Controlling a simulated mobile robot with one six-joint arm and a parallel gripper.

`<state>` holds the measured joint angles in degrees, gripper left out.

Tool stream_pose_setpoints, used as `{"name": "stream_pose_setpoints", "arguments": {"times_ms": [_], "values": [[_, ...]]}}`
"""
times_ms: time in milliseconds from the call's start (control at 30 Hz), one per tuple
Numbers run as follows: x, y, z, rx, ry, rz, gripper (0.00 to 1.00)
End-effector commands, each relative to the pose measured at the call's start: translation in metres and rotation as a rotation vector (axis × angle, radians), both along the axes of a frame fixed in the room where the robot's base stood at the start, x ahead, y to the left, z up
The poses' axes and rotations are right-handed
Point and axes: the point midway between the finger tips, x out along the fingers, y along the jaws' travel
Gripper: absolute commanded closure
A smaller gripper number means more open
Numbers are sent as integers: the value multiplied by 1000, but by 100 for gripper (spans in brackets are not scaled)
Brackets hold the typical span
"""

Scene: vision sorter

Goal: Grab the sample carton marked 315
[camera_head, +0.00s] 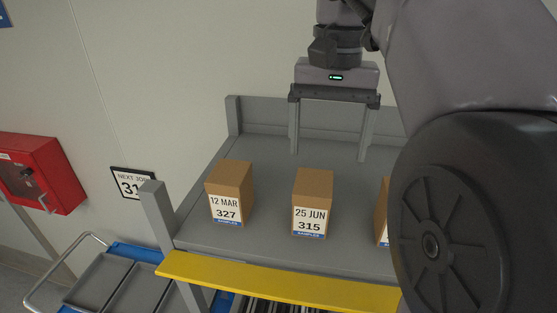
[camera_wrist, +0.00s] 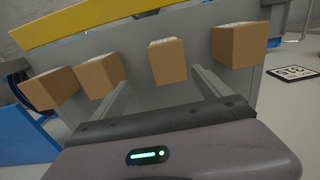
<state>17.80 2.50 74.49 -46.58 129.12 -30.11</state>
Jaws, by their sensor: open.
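The sample carton marked 315 (camera_head: 312,190) is a brown box with a white "25 JUN" label. It stands upright on the grey shelf (camera_head: 270,240). My gripper (camera_head: 328,156) points down, open and empty, behind and above this carton. In the wrist view, my gripper (camera_wrist: 161,79) has its fingers spread apart, and the carton in line with the gap (camera_wrist: 167,62) appears to be the 315 one. It is beyond the fingertips, not between them. Its label is not readable there.
A carton marked 327 (camera_head: 229,185) stands to the left. Another carton (camera_head: 382,212) is partly hidden by my arm. The wrist view shows a further carton (camera_wrist: 50,90) at the far left. A yellow strip (camera_head: 270,281) edges the shelf front; a grey post (camera_head: 158,215) stands at left.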

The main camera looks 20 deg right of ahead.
Motion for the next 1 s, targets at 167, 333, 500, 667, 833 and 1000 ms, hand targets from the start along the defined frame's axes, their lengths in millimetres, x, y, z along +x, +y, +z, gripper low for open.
{"name": "stream_pose_setpoints", "arguments": {"times_ms": [167,333,500,667,833,1000], "values": [[0,2,-66,2,3,2,13],[1,2,-99,2,3,3,13],[3,1,-120,4,4,3,13],[5,0,-150,4,4,2,13],[5,0,-157,3,1,1,13],[6,0,-157,3,1,2,24]]}}
